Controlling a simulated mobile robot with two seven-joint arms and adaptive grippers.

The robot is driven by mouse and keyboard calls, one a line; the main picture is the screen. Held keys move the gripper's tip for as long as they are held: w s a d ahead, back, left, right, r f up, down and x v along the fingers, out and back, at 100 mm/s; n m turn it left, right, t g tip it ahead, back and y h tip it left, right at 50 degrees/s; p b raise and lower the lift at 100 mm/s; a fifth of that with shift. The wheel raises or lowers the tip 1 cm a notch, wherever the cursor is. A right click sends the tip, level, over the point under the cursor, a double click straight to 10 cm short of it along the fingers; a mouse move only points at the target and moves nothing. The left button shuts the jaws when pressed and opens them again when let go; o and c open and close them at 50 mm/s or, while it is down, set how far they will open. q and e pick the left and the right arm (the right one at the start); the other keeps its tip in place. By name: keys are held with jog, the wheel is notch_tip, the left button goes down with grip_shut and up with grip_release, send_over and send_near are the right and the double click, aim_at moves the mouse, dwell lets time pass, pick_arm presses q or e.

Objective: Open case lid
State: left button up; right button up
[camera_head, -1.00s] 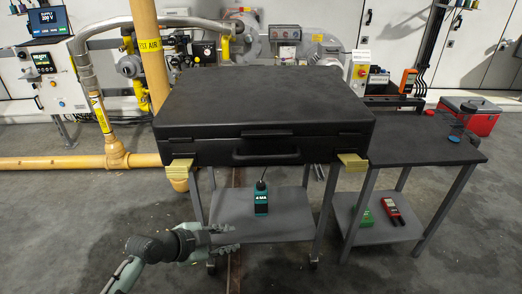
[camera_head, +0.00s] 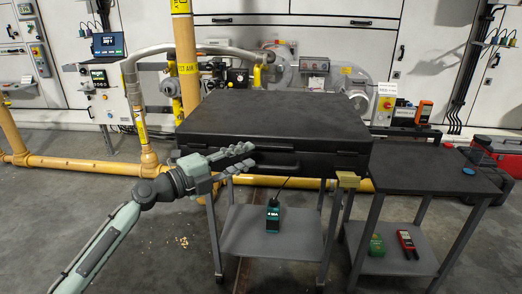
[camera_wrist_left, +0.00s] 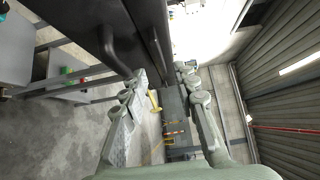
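The black case (camera_head: 270,118) lies flat on a cart with its lid shut. Its front face has a carry handle (camera_head: 278,168) and latches along the seam. My left gripper (camera_head: 248,157) is in front of the left part of the case's front face, fingers pointing right, spread apart and empty. I cannot tell whether a finger touches the case. My right gripper is not in view.
A teal meter (camera_head: 273,215) stands on the cart's lower shelf (camera_head: 250,245). A dark side table (camera_head: 425,168) stands close at the right. Yellow pipes (camera_head: 184,60) rise behind. The floor in front is free.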

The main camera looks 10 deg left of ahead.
aim_at(267, 148)
pick_arm(q)
jog(key=p+x, duration=0.1)
jog(key=x, duration=0.4)
jog(key=shift+w+d+r, duration=0.1)
jog(key=shift+w, duration=0.05)
jog(key=shift+w+d, duration=0.2)
jog(key=shift+d, duration=0.1)
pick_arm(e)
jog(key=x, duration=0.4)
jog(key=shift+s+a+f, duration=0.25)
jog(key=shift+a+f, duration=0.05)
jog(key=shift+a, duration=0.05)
pick_arm(q)
jog(key=shift+c, duration=0.6)
grip_shut()
